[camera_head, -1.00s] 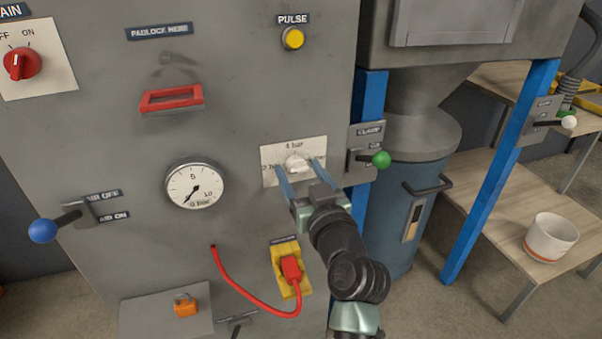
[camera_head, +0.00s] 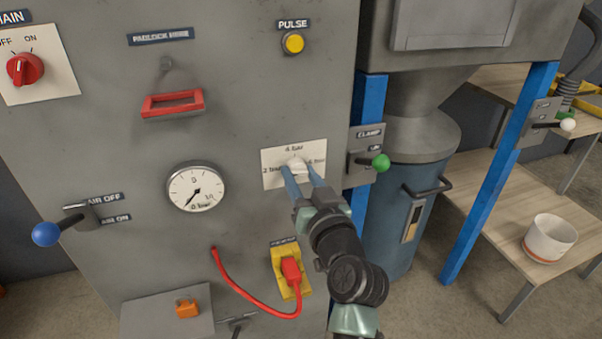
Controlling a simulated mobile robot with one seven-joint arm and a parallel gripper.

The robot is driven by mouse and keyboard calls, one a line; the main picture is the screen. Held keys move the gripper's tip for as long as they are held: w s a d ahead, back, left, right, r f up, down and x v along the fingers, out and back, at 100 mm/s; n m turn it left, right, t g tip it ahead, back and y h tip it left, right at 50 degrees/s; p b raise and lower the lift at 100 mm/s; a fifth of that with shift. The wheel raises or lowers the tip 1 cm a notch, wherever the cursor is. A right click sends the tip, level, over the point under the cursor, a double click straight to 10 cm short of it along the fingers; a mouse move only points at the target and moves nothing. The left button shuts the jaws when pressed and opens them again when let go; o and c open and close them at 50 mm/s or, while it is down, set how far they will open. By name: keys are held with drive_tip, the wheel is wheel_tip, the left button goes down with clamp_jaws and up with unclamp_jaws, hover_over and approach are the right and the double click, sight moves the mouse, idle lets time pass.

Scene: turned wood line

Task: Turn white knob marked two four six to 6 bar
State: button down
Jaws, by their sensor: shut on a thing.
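The white knob (camera_head: 298,166) sits on a pale plate (camera_head: 274,154) on the grey cabinet front. The plate reads 2 bar at left, 4 bar on top and 6 bar at right. My gripper (camera_head: 302,174) reaches up from below right, its two blue fingers shut on the knob's sides. The fingers hide the knob's lower part, and its exact pointing is too small to tell. The round gauge (camera_head: 196,187) to the left has its needle at the lower left, near the 0 bar label.
A lever with a green ball (camera_head: 381,162) sticks out close right of the plate, by the blue post (camera_head: 369,100). A red cable (camera_head: 250,291) runs to a yellow socket (camera_head: 277,260) below. A blue-ball lever (camera_head: 46,234) is at far left.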

drive_tip(key=m+p, duration=0.2)
drive_tip(key=m, duration=0.2)
drive_tip(key=shift+r+m, duration=0.1)
drive_tip(key=shift+m, duration=0.2)
drive_tip(key=m+p, duration=0.2)
drive_tip(key=m, duration=0.2)
drive_tip(key=m+p, duration=0.2)
drive_tip(key=m, duration=0.3)
drive_tip(key=shift+r+p, duration=0.1)
drive_tip(key=shift+p, duration=0.2)
drive_tip(key=m+p, duration=0.2)
drive_tip(key=m, duration=0.1)
drive_tip(key=shift+m, duration=0.3)
drive_tip(key=m+p, duration=0.2)
drive_tip(key=m, duration=0.1)
drive_tip(key=shift+m, duration=0.3)
drive_tip(key=m+p, duration=0.2)
drive_tip(key=m, duration=0.2)
drive_tip(key=shift+m, duration=0.3)
drive_tip(key=m+p, duration=0.2)
drive_tip(key=m, duration=0.2)
drive_tip(key=shift+m+p, duration=0.3)
drive_tip(key=shift+p, duration=0.1)
drive_tip(key=shift+m+p, duration=0.95)
drive_tip(key=shift+m, duration=0.85)
